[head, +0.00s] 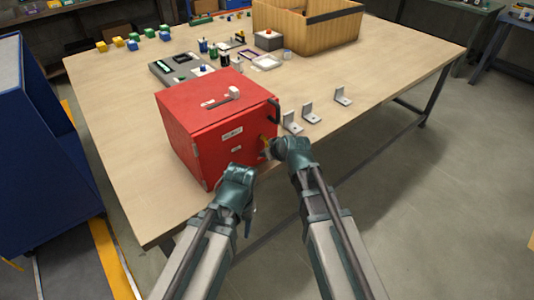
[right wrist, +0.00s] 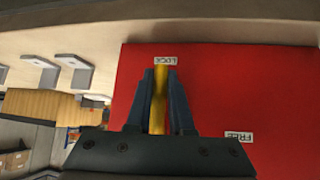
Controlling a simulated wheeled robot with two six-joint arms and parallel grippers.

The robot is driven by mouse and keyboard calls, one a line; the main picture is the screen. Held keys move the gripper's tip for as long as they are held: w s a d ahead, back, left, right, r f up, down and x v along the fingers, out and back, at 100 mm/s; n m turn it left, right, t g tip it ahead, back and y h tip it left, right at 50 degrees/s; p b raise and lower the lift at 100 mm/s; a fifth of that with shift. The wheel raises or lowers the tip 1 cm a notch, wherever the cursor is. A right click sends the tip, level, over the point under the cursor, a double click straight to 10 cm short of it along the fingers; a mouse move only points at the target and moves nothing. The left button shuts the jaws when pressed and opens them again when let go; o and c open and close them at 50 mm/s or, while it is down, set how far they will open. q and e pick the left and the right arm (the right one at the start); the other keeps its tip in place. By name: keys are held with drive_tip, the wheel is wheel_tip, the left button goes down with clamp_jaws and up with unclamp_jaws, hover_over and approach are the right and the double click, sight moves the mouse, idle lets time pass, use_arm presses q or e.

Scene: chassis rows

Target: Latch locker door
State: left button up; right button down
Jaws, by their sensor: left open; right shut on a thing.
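The red locker (head: 205,125) stands on the front part of the table with its door closed, as far as I can see. My right gripper (head: 272,149) is at the locker's right front side, shut on the yellow latch handle (head: 264,139). In the right wrist view the handle (right wrist: 159,98) lies between the two fingers and lines up with the LOCK label (right wrist: 165,61). The FREE label (right wrist: 238,137) is off to one side. My left gripper (head: 236,172) is open and empty in front of the locker's lower front face.
Several metal angle brackets (head: 308,113) stand right of the locker. A wooden crate (head: 300,30), a grey tray (head: 178,68) and small parts lie behind it. A blue cabinet (head: 50,150) stands left of the table (head: 380,75). The table's right part is clear.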

drive_tip(key=c, duration=0.8)
unclamp_jaws()
